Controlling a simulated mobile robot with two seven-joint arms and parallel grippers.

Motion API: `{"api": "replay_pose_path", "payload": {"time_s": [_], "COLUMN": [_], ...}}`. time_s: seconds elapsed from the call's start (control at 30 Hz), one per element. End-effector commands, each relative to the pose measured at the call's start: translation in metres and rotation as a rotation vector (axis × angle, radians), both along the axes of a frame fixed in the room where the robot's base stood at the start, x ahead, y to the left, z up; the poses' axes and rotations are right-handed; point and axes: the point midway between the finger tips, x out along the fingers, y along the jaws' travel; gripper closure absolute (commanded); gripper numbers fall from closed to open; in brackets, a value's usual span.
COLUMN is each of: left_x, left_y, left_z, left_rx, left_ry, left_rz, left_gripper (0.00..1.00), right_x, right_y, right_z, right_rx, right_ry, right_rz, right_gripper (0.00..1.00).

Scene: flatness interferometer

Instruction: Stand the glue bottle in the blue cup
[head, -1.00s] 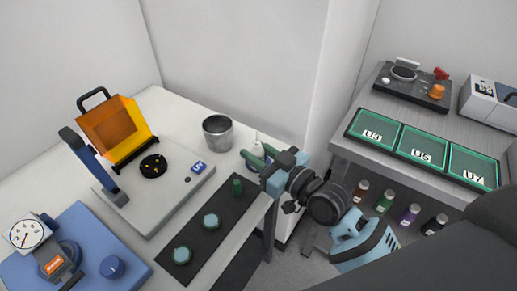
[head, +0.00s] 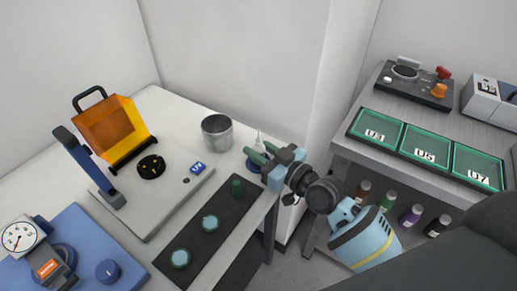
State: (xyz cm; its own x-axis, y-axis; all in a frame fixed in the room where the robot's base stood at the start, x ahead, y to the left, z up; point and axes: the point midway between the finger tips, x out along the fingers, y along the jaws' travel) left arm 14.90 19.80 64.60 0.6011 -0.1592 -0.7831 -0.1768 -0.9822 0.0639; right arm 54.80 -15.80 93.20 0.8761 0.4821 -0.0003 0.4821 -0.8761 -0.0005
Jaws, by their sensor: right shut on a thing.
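The white glue bottle (head: 258,142) is upright at the table's right edge, and its pointed nozzle shows above my fingers. My right gripper (head: 259,155) has green fingers and is shut on the bottle. The blue cup (head: 252,166) shows in part just below and left of the fingers, which hide the rest of it. The bottle's lower part is hidden, so I cannot tell whether it is inside the cup or behind it. My left gripper is not in view.
A grey metal bucket (head: 217,132) stands left of the cup. A black mat (head: 220,215) with green round pieces lies in front. An instrument with an orange shield (head: 110,130) is further left. A bench with green trays (head: 425,149) stands at right.

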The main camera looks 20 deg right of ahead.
Motion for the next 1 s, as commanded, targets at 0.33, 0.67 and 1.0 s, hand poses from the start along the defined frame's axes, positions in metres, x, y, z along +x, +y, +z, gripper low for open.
{"api": "replay_pose_path", "payload": {"time_s": [0.33,0.67,1.0], "left_x": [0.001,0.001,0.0], "left_y": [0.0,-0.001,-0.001], "left_z": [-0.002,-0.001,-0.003], "left_rx": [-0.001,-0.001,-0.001], "left_ry": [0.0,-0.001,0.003], "left_rz": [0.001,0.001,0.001], "left_gripper": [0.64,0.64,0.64], "right_x": [0.0,0.0,-0.031], "right_y": [0.0,0.0,-0.016], "right_z": [-0.002,-0.002,-0.002], "right_rx": [-0.001,-0.001,-0.005], "right_ry": [0.0,0.0,0.002], "right_rz": [0.0,0.0,0.001], "right_gripper": [0.6,0.5,0.5]}}
